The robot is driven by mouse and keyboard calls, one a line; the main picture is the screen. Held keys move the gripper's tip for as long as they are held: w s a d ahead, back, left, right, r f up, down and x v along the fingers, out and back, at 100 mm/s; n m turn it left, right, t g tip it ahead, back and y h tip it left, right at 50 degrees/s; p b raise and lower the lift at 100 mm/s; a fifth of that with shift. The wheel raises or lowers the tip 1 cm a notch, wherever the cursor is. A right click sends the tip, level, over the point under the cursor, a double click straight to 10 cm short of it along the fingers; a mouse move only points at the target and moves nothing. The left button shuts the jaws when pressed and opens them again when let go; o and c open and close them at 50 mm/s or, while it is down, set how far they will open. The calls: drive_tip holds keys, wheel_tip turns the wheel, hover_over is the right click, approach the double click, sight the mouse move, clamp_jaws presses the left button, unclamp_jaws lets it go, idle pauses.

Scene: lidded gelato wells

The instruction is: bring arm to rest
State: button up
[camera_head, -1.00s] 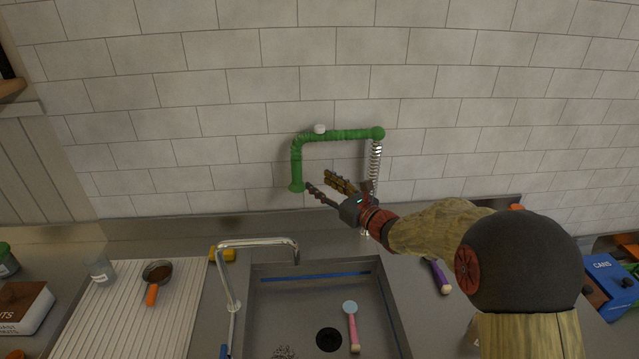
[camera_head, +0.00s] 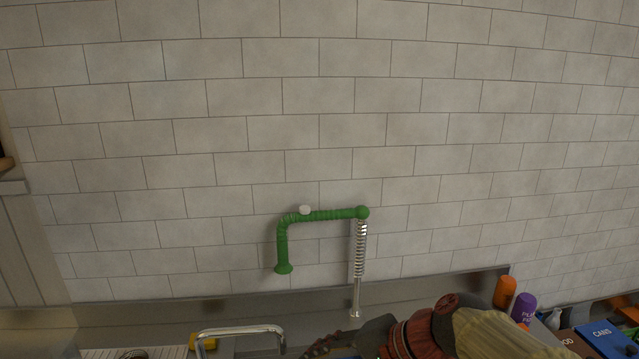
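My gripper (camera_head: 335,346) is at the bottom edge of the head view, right of centre, in front of the counter's back. Only part of it shows, dark with reddish-brown fingers, and the frame cuts it off. I cannot tell whether its fingers are open or shut. My arm runs from it to the lower right, with a red and dark joint and a tan link.
Orange (camera_head: 504,291) and purple (camera_head: 524,307) containers and a blue bin (camera_head: 604,338) are at right.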

drive_tip(key=s+d+f+n+h, duration=0.1)
drive_tip(key=s+d+n+h, duration=0.2)
drive_tip(key=s+d, duration=0.3)
drive_tip(key=s+d+f+n+t+h, duration=0.1)
drive_tip(key=s+d+n+h, duration=0.3)
drive_tip(key=d, duration=0.7)
drive_tip(key=shift+s+d+f+t+h, duration=0.3)
drive_tip(key=shift+s+d+f+h, duration=0.15)
drive_tip(key=shift+s, duration=0.8)
